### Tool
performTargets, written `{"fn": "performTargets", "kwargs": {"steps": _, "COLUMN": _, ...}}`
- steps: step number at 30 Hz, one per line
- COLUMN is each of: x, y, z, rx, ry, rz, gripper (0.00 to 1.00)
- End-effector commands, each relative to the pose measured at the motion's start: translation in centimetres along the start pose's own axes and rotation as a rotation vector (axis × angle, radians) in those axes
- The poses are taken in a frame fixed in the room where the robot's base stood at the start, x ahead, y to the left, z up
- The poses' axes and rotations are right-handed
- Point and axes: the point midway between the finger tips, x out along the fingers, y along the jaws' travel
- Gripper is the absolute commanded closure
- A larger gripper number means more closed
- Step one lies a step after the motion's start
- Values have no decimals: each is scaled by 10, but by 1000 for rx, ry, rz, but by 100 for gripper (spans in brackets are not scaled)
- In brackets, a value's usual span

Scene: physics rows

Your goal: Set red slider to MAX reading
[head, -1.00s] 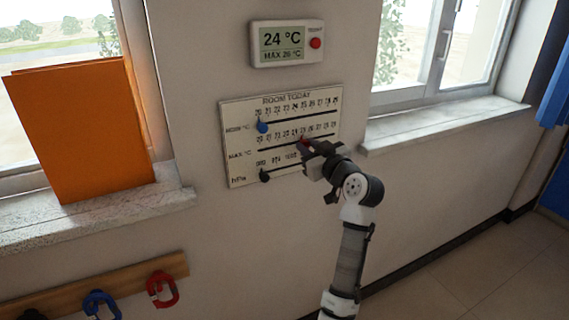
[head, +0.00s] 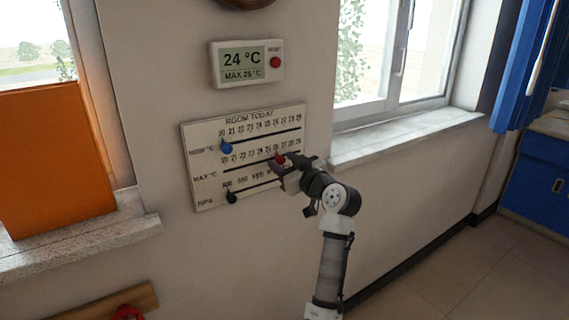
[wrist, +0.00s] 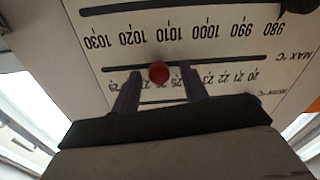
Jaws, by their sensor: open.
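The room-today board (head: 192,176) hangs on the wall with three slider rows. The red slider knob (head: 281,159) sits on the middle row, marked MAX °C, around 26. In the wrist view, the red knob (wrist: 158,72) stands between my two fingers, with small gaps at both sides. My gripper (head: 284,166) is open around it at the board. Above, a white display (head: 247,62) reads 24 °C, with a MAX line that looks like 26 °C. The number directly behind the knob is partly hidden.
A blue slider knob (head: 226,146) is on the top row, and a black knob (head: 232,197) on the hPa row, both at the left. An orange panel (head: 45,160) stands on the left sill. A window sill (head: 405,137) juts out to the right.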

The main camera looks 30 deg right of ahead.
Motion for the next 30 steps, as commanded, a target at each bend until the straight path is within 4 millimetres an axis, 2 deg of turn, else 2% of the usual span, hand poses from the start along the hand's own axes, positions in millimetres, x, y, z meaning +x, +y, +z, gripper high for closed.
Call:
{"fn": "performTargets", "kwargs": {"steps": 5, "x": -19, "y": 1, "z": 2, "rx": 0, "ry": 1, "rz": 4, "gripper": 56}}
{"fn": "performTargets", "kwargs": {"steps": 15, "x": -95, "y": 1, "z": 3, "rx": -1, "ry": 1, "rz": 4, "gripper": 56}}
{"fn": "performTargets", "kwargs": {"steps": 19, "x": -118, "y": 0, "z": 2, "rx": -1, "ry": 1, "rz": 3, "gripper": 56}}
{"fn": "performTargets", "kwargs": {"steps": 24, "x": -134, "y": 0, "z": 1, "rx": 0, "ry": 0, "rz": 1, "gripper": 56}}
{"fn": "performTargets", "kwargs": {"steps": 30, "x": -138, "y": 0, "z": 0, "rx": 0, "ry": 1, "rz": 0, "gripper": 56}}
